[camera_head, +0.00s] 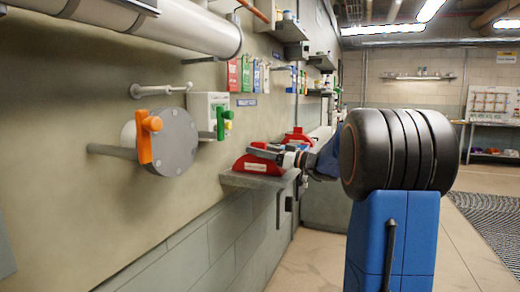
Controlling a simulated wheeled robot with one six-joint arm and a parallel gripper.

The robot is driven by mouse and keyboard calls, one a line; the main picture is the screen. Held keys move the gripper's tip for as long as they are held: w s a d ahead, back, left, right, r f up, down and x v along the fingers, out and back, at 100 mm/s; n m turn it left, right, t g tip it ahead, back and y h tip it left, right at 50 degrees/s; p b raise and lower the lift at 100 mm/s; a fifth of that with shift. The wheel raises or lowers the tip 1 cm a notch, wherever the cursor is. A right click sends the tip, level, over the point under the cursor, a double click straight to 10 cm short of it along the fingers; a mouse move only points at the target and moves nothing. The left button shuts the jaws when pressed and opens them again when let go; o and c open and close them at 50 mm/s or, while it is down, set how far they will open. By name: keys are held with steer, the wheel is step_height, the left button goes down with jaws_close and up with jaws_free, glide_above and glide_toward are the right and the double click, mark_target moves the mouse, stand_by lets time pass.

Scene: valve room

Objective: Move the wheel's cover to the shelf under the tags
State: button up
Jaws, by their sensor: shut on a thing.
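The wheel's cover, a red rounded piece with a white label (258,168), is at the small grey wall shelf (236,182) in the head view. It appears to rest on the shelf's top. My gripper (262,150) reaches in from the right and is shut on the upper part of the cover. Its fingers are small here and partly merge with the cover. Coloured tags (247,74) in red, green and blue hang on the wall above the shelf.
A grey round flange with an orange lever (151,138) sticks out of the wall on the left. A white box with a green lever (209,114) is beside it. Another red object (298,136) sits farther back. Open floor (315,250) lies below the shelf.

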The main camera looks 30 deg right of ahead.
steer(key=o, duration=1.2)
steer(key=shift+o, duration=0.2)
steer(key=shift+s+d, duration=0.1)
steer(key=v, duration=1.7)
steer(key=shift+s, duration=0.1)
